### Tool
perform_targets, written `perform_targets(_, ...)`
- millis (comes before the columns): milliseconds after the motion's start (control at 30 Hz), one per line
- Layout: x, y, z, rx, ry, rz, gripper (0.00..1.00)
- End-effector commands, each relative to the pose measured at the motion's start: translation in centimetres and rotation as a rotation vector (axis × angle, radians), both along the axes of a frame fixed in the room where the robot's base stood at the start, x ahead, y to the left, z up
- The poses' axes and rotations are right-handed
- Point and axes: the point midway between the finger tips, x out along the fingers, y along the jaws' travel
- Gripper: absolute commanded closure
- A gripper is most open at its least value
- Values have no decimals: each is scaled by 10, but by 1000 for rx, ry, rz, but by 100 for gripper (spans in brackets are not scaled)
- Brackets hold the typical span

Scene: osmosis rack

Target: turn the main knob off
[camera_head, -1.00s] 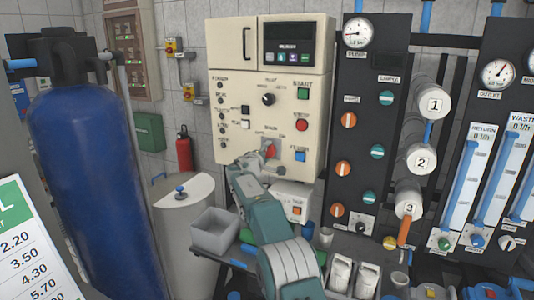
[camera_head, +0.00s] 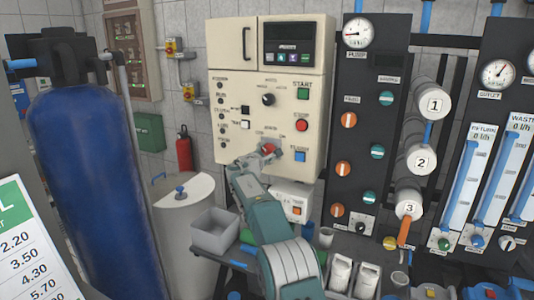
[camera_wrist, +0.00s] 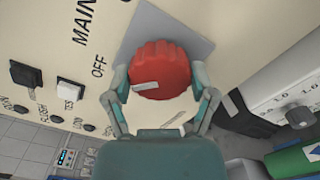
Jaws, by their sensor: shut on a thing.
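The main knob is a red ribbed dial (camera_wrist: 162,62) on a grey plate, below the middle of the beige control panel (camera_head: 230,110). It also shows as a small red spot in the head view (camera_head: 269,149). In the wrist view its white mark lies at the lower left of its face, on the side of the printed "OFF" label (camera_wrist: 98,66). My gripper (camera_wrist: 160,78) has one finger on each side of the knob and is shut on it. The fingers partly hide the knob in the head view (camera_head: 266,152).
Black and white buttons (camera_wrist: 72,92) sit left of the knob in the wrist view. Start, stop and other buttons (camera_head: 301,125) are at the panel's right. A grey bin (camera_head: 213,232) stands below. A dark valve panel (camera_head: 365,130) is to the right.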

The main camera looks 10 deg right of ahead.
Motion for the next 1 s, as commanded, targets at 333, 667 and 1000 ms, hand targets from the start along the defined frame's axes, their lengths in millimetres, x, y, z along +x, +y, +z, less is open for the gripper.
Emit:
perform_targets(333,1,2,-8,-16,23,4,75)
perform_targets(667,1,2,-7,-15,20,4,0)
perform_targets(1000,-1,1,-1,-15,13,1,0)
